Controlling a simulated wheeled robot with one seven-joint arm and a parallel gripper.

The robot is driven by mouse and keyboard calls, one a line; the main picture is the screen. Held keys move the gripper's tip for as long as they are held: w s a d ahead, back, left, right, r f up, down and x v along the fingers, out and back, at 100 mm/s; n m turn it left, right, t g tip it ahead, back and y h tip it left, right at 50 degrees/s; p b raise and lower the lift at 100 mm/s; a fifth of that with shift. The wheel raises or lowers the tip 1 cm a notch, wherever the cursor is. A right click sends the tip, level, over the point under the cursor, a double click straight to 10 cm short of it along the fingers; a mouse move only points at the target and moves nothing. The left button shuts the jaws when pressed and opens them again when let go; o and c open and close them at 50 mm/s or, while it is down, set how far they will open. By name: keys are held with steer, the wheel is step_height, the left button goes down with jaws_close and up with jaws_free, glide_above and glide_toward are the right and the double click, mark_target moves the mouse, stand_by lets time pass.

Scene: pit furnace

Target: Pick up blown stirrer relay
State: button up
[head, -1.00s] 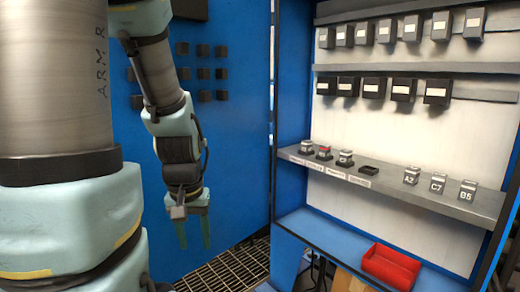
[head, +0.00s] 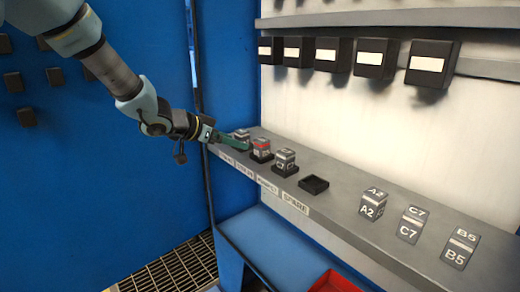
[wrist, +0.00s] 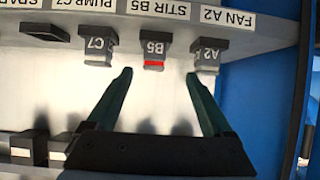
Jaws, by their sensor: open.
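The blown stirrer relay (head: 261,145) is a small grey block with a red band, upright in a black socket on the grey shelf. In the wrist view, which looks upside down, this relay (wrist: 153,52) reads B5 above a "STIR B5" label. My gripper (head: 240,144) reaches in from the left at shelf height, near the relays. In the wrist view its green fingers (wrist: 158,73) are spread wide and empty, one to each side of the red-banded relay, their tips short of it.
Socketed neighbours stand close on both sides: relay A2 (wrist: 206,54) and relay C7 (wrist: 98,48). An empty spare socket (head: 313,185) follows. A red bin (head: 333,283) sits below.

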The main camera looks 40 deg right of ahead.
mark_target(257, 146)
steer(key=x, duration=0.5)
steer(key=shift+s+d+r, duration=0.2)
steer(key=shift+s+d, duration=0.2)
steer(key=shift+d, duration=0.1)
steer(key=shift+p+x, duration=1.05)
steer(key=shift+x, duration=2)
steer(key=shift+s, duration=0.1)
jaws_close()
